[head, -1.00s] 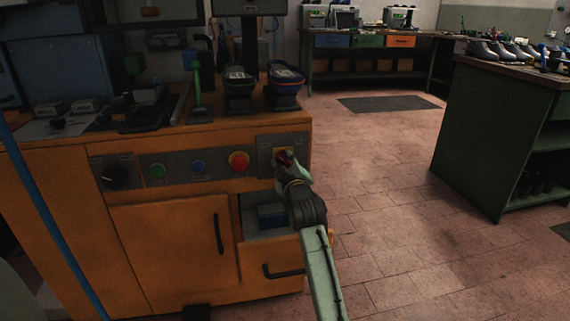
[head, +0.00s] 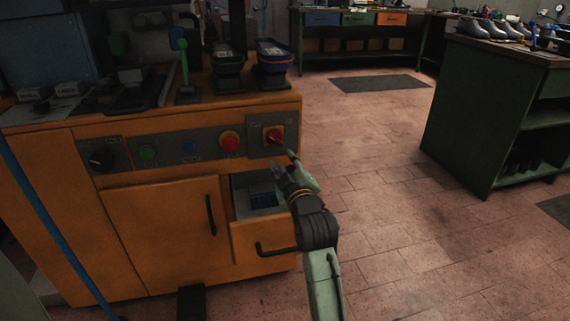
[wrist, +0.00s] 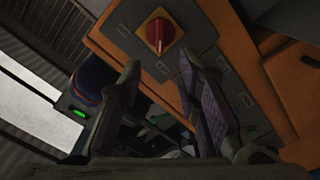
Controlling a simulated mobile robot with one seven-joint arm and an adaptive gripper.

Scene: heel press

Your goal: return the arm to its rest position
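My gripper (head: 283,162) is in front of the right end of the orange machine's control panel (head: 190,147). In the wrist view my gripper (wrist: 158,75) has its two fingers spread apart with nothing between them. A red rotary switch (head: 274,137) on a yellow plate sits just beyond the fingertips. It also shows in the wrist view (wrist: 160,33), apart from the fingers, with its handle roughly upright in the head view or slightly tilted; its exact setting is too small to tell.
An open drawer (head: 262,240) with a blue item in it lies just below my gripper. A green workbench (head: 480,120) stands at the right. The tiled floor between is clear.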

